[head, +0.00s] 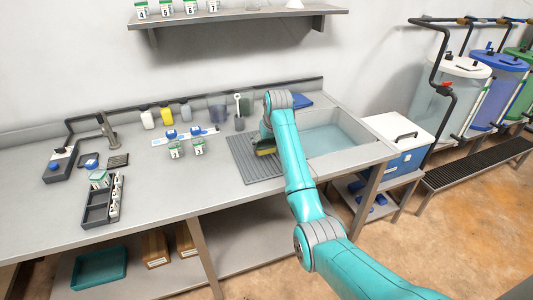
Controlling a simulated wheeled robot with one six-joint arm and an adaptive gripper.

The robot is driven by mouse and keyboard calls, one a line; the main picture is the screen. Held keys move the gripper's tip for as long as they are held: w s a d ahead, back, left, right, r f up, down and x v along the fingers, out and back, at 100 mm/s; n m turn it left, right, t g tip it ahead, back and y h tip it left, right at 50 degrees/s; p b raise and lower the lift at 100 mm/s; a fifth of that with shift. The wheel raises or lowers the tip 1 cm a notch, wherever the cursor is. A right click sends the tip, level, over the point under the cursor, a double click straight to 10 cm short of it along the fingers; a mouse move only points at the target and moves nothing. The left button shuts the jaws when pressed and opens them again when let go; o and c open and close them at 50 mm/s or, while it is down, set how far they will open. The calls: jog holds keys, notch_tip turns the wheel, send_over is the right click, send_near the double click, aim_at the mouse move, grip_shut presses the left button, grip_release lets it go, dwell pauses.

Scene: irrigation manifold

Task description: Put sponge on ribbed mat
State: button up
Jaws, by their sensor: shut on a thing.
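The ribbed mat (240,152) is grey and lies on the counter, left of the sink. The sponge (265,151), yellow with a dark green side, shows at the end of my arm, over the right part of the mat. My gripper (265,142) points down there and is shut on the sponge. My arm hides part of the gripper and of the mat's right side. I cannot tell whether the sponge touches the mat or is held just above it.
The sink basin (330,138) lies right of the mat. Two green-labelled jars (186,147) stand left of it, and several bottles and cups stand behind. A dark tray (97,209) is at the left. The counter's front middle is clear.

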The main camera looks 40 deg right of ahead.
aim_at(267, 160)
jog(key=shift+f, duration=2.35)
jog(key=o, duration=0.8)
jog(key=shift+f, duration=0.1)
jog(key=v, duration=1.2)
jog(key=shift+s, duration=0.1)
